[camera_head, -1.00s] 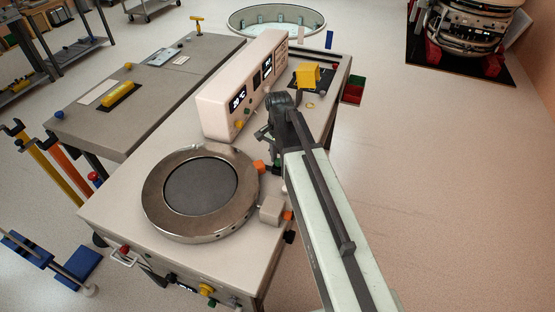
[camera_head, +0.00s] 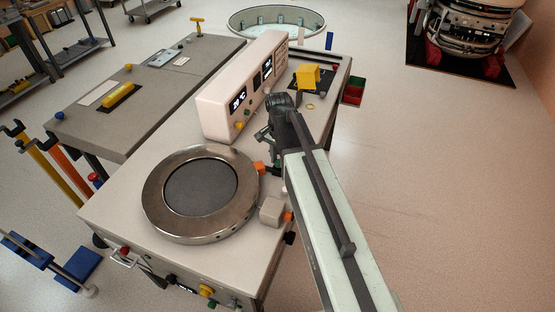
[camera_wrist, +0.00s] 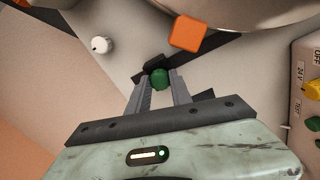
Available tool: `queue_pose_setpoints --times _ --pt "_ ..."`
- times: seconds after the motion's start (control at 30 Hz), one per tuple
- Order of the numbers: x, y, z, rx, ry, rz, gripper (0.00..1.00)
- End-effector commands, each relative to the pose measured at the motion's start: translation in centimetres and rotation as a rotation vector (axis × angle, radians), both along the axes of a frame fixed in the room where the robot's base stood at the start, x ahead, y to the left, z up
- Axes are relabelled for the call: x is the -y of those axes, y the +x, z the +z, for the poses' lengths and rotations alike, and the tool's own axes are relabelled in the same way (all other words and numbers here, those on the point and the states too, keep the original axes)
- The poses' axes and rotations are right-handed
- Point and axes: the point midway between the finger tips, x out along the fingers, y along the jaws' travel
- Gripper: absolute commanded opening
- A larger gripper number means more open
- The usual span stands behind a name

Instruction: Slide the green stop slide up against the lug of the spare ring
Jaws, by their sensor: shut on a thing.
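The green stop slide (camera_wrist: 160,78) shows as a round green knob in the wrist view. My gripper (camera_wrist: 160,88) is shut on it, with one grey finger on each side. The orange lug (camera_wrist: 187,33) lies above and slightly right of the knob, with a gap between them. The spare ring (camera_head: 155,211) is a broad metal ring lying flat on the bench in the head view, and its edge shows at the top of the wrist view (camera_wrist: 258,14). The lug sits at its right rim in the head view (camera_head: 259,168). There, my arm largely hides the gripper and slide.
A white knob (camera_wrist: 101,45) stands left of my gripper in the wrist view. A pale control box (camera_head: 226,113) stands behind the ring. A pale block with an orange end (camera_head: 272,210) sits at the ring's lower right. A yellow block (camera_head: 307,76) lies further back.

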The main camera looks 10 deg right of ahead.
Motion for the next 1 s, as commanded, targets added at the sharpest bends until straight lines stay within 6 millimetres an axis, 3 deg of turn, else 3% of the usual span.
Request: queue_pose_setpoints --times 0.53,0.8,1.0 --pt "0.0 0.1 0.0 0.001 -0.002 -0.001 0.00" --pt "-2.5 1.9 0.0 0.002 -0.001 0.000 0.00" --pt "-2.6 1.8 0.0 0.004 0.001 -0.001 0.00"
